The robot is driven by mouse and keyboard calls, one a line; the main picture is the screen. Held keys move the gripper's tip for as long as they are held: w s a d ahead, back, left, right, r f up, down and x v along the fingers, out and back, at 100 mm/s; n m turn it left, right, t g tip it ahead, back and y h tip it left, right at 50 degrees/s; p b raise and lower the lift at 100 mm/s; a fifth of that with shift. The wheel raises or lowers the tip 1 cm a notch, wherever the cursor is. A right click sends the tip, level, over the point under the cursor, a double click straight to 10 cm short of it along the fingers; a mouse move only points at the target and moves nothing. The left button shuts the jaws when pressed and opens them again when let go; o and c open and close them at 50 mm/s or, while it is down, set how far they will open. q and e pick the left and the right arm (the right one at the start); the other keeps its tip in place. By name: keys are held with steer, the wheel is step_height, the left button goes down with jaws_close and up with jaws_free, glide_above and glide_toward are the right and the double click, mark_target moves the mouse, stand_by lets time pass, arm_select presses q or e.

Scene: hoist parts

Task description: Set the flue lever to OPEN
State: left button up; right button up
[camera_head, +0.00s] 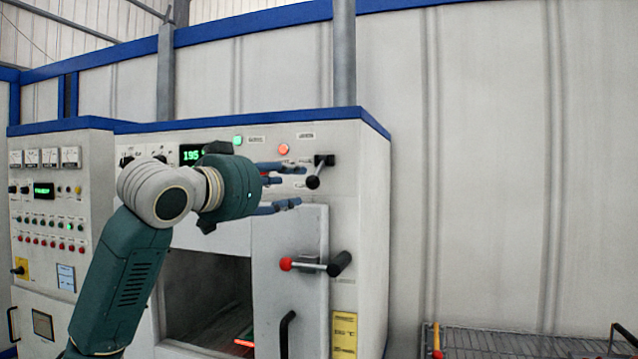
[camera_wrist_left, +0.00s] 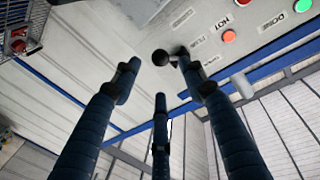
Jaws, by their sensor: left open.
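The flue lever (camera_head: 313,182) is on the upper right of the furnace front. My left gripper (camera_head: 285,186) is open and empty, just left of the knob in the head view. In the left wrist view the black knob (camera_wrist_left: 160,58) shows between the open fingers (camera_wrist_left: 158,75), with no clear contact. The labels around the lever are too small to read surely. My right gripper is out of view.
A red lamp (camera_head: 284,149) and a green lamp (camera_head: 238,140) sit left of the lever. A red-knobbed door handle (camera_head: 315,265) sticks out below, near the furnace opening (camera_head: 205,295). A wire rack (camera_head: 500,343) stands lower right. The wall side right of the furnace is clear.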

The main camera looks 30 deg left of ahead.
mark_target(309, 181)
arm_select(q)
steer(key=w, duration=0.1)
steer(key=w+p, duration=0.1)
steer(key=w, duration=0.1)
steer(key=w+p, duration=0.1)
steer(key=w, duration=0.1)
steer(key=shift+r, duration=0.35)
steer(key=w+p, duration=0.1)
steer(key=w, duration=0.2)
steer(key=shift+a+f, duration=0.1)
steer(key=shift+f, duration=0.05)
steer(key=shift+w, duration=0.85)
steer(key=c, duration=0.8)
jaws_close()
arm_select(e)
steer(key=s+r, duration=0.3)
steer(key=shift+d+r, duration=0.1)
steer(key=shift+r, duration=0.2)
